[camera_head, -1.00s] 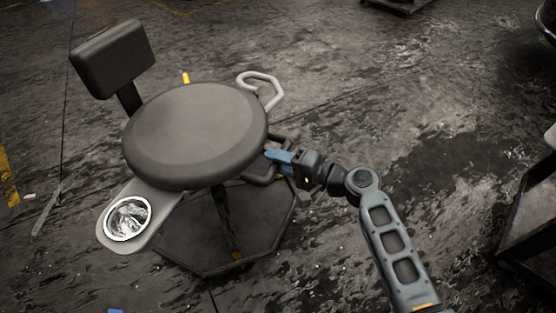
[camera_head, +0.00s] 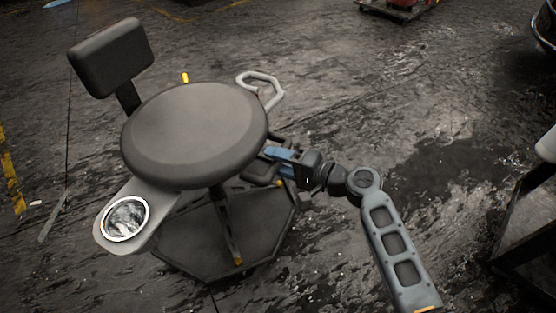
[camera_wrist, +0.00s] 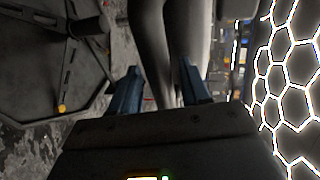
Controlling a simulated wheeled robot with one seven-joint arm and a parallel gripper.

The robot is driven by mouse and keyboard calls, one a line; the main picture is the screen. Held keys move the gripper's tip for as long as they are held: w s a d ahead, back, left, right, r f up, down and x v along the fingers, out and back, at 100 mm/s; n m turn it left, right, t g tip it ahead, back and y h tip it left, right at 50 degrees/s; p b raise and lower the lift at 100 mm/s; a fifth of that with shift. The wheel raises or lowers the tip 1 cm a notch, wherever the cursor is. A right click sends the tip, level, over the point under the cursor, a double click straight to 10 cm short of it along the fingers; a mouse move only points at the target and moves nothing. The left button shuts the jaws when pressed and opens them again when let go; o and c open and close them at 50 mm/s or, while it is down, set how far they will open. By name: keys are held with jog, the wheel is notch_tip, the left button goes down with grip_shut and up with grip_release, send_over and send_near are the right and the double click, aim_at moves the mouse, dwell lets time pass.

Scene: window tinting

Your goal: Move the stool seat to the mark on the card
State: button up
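The stool seat (camera_head: 194,132) is a round dark-grey cushion in the head view, with a backrest (camera_head: 112,57) at its far left. My gripper (camera_head: 274,154), with blue fingers, is at the right edge of the seat, by a dark handle (camera_head: 262,176) below the rim. In the wrist view, my fingers (camera_wrist: 158,85) stand apart with a grey curved part (camera_wrist: 172,40) between or just beyond them. I cannot tell whether they press on it. The card and its mark cannot be made out in any view.
A light-grey loop (camera_head: 262,80) projects from the seat's far right side. A side plate with a bright ring (camera_head: 125,219) projects at the near left. The dark polygonal stool base (camera_head: 205,240) rests on the stained floor. A dark frame (camera_head: 525,215) stands at the right edge.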

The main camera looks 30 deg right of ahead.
jog(key=p+v, duration=0.1)
jog(key=v, duration=0.6)
jog(key=shift+s+d+r+p, duration=0.1)
jog(key=shift+s+d+p, duration=0.1)
jog(key=shift+s+p, duration=0.2)
dwell(0.3)
